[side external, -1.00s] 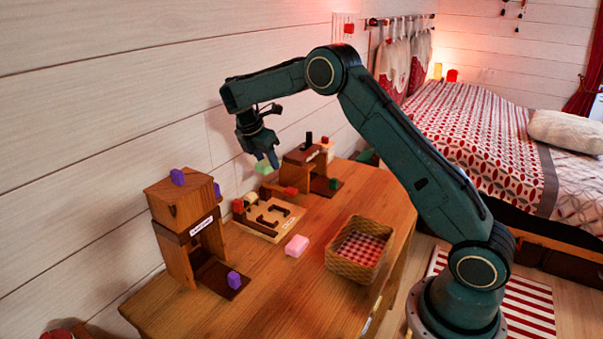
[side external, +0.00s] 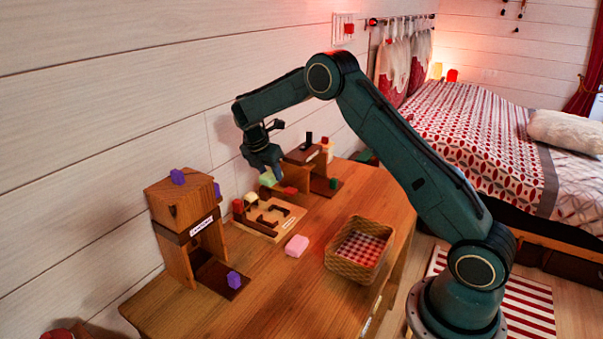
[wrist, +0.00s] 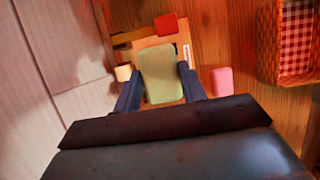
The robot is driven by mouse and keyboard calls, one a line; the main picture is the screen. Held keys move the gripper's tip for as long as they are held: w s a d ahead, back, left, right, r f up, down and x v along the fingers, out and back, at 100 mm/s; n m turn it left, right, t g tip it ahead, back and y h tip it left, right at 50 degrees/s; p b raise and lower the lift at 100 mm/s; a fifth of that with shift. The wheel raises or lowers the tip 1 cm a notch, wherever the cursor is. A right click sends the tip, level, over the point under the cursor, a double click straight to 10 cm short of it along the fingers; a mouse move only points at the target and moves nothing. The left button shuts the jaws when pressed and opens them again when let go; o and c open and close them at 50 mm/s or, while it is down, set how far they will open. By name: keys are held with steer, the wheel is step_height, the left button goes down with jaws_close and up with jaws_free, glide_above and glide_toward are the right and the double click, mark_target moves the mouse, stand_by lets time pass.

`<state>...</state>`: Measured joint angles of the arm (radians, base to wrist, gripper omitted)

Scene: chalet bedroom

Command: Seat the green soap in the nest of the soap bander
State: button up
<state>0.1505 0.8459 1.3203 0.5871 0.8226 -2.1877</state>
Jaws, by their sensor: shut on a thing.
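My gripper (side external: 269,174) is shut on the pale green soap (side external: 266,179). In the wrist view the green soap (wrist: 160,73) sits between the two fingers (wrist: 158,84), its long side pointing away from me. In the side view it hangs behind a light wooden board (side external: 283,218) with dark brown bracket shapes, which may be the soap bander; I cannot read its label. In the wrist view the soap covers much of a light board (wrist: 148,43) with a white label. The nest is not clearly visible there.
A pink soap (side external: 296,245) and a wicker basket (side external: 352,268) stand right of the board. Wooden stands are at left (side external: 184,218) and behind (side external: 301,156).

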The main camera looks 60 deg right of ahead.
step_height(320, 180, down, 9)
steer(key=shift+f, duration=0.1)
stand_by(0.3)
steer(key=shift+f, duration=2.1)
steer(key=o, duration=1)
steer(key=shift+f, duration=0.1)
steer(key=v, duration=1.2)
